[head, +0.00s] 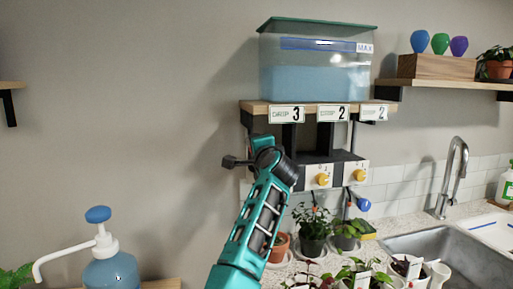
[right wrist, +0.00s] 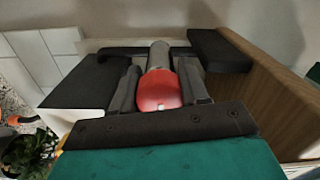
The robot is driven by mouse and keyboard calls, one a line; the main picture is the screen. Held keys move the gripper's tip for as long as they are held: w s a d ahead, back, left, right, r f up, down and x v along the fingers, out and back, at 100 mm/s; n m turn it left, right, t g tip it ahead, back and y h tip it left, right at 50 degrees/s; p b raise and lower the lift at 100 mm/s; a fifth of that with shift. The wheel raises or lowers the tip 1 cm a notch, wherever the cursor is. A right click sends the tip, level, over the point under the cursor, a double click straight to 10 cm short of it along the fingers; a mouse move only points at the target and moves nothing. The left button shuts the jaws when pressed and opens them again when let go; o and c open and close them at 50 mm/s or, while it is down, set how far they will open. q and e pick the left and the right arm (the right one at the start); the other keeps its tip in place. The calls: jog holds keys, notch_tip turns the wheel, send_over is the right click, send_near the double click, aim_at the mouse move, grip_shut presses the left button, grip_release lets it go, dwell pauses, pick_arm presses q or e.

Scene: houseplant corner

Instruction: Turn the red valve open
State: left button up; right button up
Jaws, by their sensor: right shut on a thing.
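The red valve (right wrist: 158,92) shows in the right wrist view as a rounded red knob on a grey cylindrical stem. My right gripper (right wrist: 160,78) has one dark finger on each side of the knob and is shut on it. In the head view my teal right arm rises from the bottom to its dark gripper (head: 272,157), just below the left end of the tank shelf. The red valve is hidden there behind the gripper and wrist. How far the valve is turned cannot be told. My left gripper is in neither view.
A water tank (head: 315,82) stands on the wooden shelf (head: 258,107) above. Two yellow knobs (head: 322,179) sit right of my gripper. Potted plants (head: 313,228) stand below, beside the sink (head: 450,262). A pump bottle (head: 108,265) is at lower left.

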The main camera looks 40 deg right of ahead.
jog(key=shift+m, duration=1.1)
jog(key=o, duration=1)
jog(key=shift+o, duration=0.2)
